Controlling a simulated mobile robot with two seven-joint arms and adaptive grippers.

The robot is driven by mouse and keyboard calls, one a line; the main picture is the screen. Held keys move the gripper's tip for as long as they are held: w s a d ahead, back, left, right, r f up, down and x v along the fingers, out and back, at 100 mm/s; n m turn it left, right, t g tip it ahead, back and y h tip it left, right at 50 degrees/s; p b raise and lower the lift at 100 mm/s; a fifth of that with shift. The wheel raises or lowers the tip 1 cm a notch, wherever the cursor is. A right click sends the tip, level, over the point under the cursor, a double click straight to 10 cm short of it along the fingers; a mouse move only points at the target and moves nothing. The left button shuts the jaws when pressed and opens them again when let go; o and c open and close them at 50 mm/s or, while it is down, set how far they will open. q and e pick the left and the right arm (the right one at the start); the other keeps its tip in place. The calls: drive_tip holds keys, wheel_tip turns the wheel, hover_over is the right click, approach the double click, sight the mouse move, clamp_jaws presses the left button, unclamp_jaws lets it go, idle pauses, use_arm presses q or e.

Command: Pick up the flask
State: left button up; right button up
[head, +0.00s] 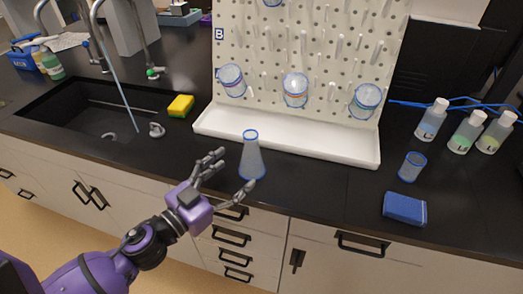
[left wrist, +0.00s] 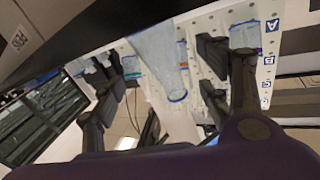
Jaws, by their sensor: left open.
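The clear conical flask (head: 252,160) with a blue rim and base edge stands upright on the black counter, in front of the pegboard's white tray. My left gripper (head: 236,175) is open just to the left of the flask, its fingers pointing toward it. In the left wrist view the flask (left wrist: 160,58) shows between the spread fingers of the left gripper (left wrist: 165,78). I cannot tell from these frames whether a finger touches the flask. My right gripper is in neither view.
Behind the flask is a white pegboard (head: 310,45) with several hanging glass vessels and a tray (head: 290,145). A yellow sponge (head: 180,106) and a sink (head: 80,115) are at left. A beaker (head: 411,166), a blue box (head: 404,208) and several bottles (head: 432,120) stand at right.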

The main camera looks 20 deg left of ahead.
sight(247, 162)
use_arm(q)
drive_tip(key=shift+w+d+r, duration=0.2)
drive_tip(key=shift+w+d, duration=0.2)
drive_tip(key=shift+w, duration=0.25)
drive_tip(key=p+x, duration=0.1)
drive_tip(key=x, duration=0.3)
drive_tip(key=shift+w+d, duration=0.25)
drive_tip(key=shift+w, duration=0.05)
drive_tip(key=shift+w+d+f, duration=0.15)
drive_tip(key=shift+w, duration=0.2)
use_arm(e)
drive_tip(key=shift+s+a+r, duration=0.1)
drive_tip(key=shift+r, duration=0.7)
use_arm(q)
drive_tip(key=c, duration=1.4)
drive_tip(key=shift+c, duration=0.2)
